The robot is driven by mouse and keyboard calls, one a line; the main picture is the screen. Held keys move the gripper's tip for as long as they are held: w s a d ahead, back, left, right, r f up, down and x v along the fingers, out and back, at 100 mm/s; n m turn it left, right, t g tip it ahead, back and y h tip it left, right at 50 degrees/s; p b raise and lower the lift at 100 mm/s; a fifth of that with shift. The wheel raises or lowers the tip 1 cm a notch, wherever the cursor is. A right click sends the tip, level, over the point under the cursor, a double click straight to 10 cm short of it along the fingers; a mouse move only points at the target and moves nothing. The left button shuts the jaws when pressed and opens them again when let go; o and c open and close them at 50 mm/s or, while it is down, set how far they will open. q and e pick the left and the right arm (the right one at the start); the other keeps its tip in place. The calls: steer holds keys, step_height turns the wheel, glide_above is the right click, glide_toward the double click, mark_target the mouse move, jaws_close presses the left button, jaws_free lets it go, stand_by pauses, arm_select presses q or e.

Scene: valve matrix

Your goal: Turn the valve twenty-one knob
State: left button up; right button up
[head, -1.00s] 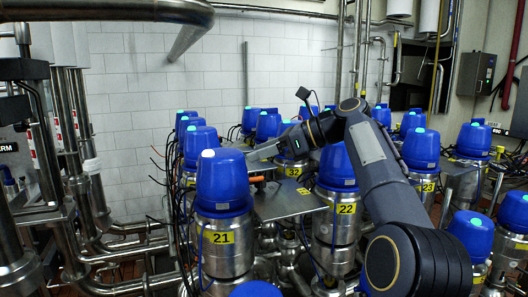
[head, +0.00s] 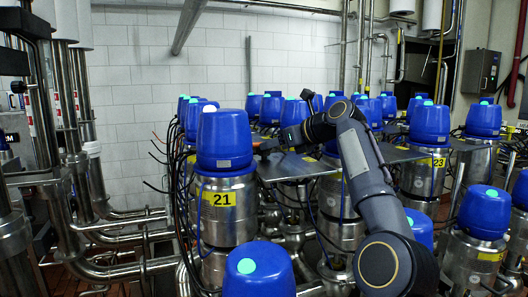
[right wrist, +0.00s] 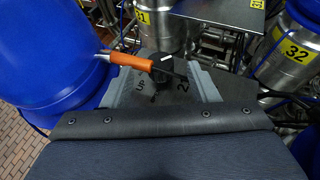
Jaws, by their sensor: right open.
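Valve 21 (head: 225,180) stands upright, a steel body with a blue cap and a yellow label reading 21. Its knob (right wrist: 163,68) shows in the right wrist view as a black hub with a white mark and an orange handle (right wrist: 125,60) pointing left. The knob sits above a dark plate with partly covered digits. My right gripper (right wrist: 164,80) is open, its two pale fingers on either side of the hub. I cannot tell whether they touch it. In the head view the right gripper (head: 272,146) is just right of valve 21's cap, partly hidden. My left gripper is not seen.
Blue-capped valves crowd around, including valve 23 (head: 430,175) at right and valve 32 (right wrist: 293,55) in the wrist view. Another blue cap (head: 258,272) is in the front. A large blue cap (right wrist: 50,55) is close on the wrist view's left. Steel pipes (head: 110,255) fill the left.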

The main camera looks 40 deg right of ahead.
mark_target(264, 152)
steer(key=x, duration=0.5)
